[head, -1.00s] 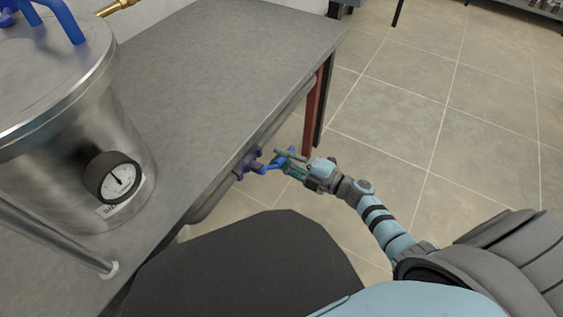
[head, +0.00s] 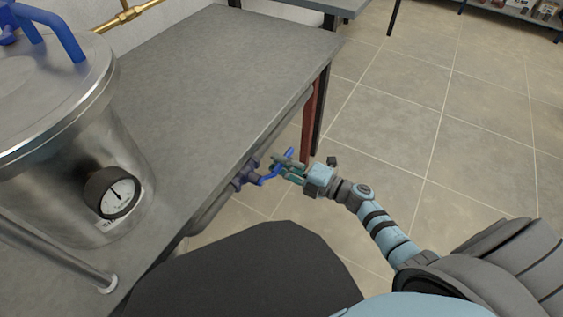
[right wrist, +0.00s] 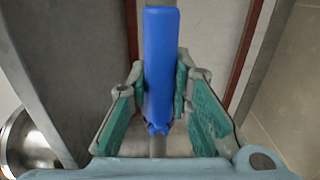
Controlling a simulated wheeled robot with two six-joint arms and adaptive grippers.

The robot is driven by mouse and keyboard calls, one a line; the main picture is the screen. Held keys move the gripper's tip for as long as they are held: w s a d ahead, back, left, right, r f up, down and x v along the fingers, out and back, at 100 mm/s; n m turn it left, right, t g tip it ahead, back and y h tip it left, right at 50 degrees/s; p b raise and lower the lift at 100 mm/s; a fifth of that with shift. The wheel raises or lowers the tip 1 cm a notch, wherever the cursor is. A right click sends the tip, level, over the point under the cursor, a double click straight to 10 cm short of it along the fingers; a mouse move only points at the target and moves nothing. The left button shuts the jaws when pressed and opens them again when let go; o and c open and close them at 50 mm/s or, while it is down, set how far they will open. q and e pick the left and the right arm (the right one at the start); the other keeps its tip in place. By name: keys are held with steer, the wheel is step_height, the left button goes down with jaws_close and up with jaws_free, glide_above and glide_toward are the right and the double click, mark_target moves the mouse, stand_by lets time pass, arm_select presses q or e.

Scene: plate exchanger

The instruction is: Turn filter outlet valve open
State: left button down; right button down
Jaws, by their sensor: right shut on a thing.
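The valve (head: 246,174) sits at the front edge of the table, with a blue handle (head: 268,178) that bends outward and up to my right gripper (head: 289,167). In the right wrist view the blue handle (right wrist: 158,65) stands upright between the green finger pads. My right gripper (right wrist: 160,100) is closed around the handle's lower part. The valve body is mostly hidden in the wrist view. My left gripper is not in view.
A steel vessel (head: 50,130) with a pressure gauge (head: 111,193) stands at the left. The grey table top (head: 210,90) is bare beside it. A red-brown table leg (head: 313,120) stands just behind the gripper. Open tiled floor (head: 420,120) lies to the right.

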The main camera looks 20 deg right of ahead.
steer(key=c, duration=1.4)
jaws_free()
steer(key=shift+r, duration=0.1)
steer(key=shift+d, duration=0.1)
steer(key=v, duration=1.1)
steer(key=shift+s+d, duration=0.25)
steer(key=shift+s, duration=0.1)
